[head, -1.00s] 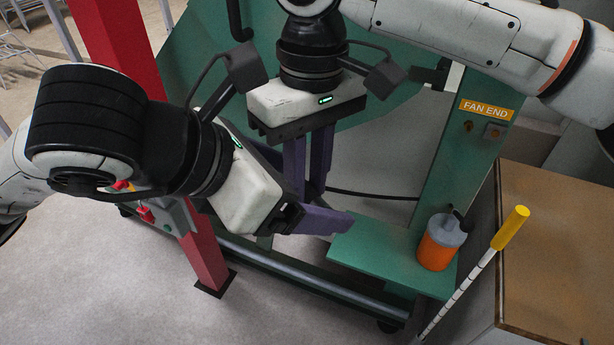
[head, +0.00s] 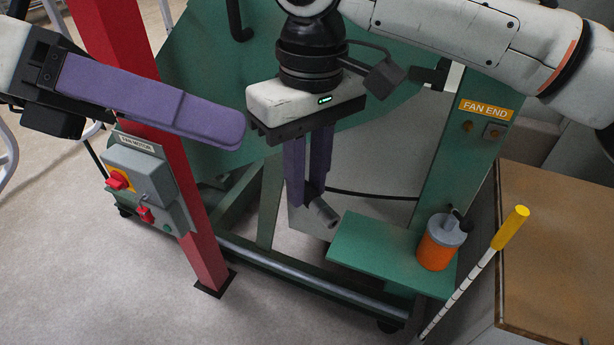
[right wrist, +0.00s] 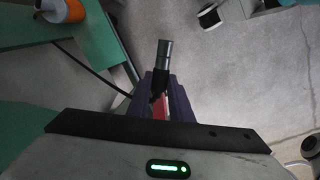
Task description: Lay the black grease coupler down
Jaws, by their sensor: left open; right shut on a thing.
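My right gripper (head: 308,198) points down in the middle of the head view, its purple fingers shut on the black grease coupler (head: 324,213). The coupler is a short dark cylinder jutting out past the fingertips, tilted down to the right. My left gripper (head: 236,132) is open and empty at the upper left, in front of the red post.
An orange container with a grey top (head: 438,243) stands on the shelf's right part; the left part is clear. A yellow-ended striped rod (head: 511,228) leans by the wooden bench (head: 560,250). A red post (head: 190,200) carries a grey switch box (head: 143,172).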

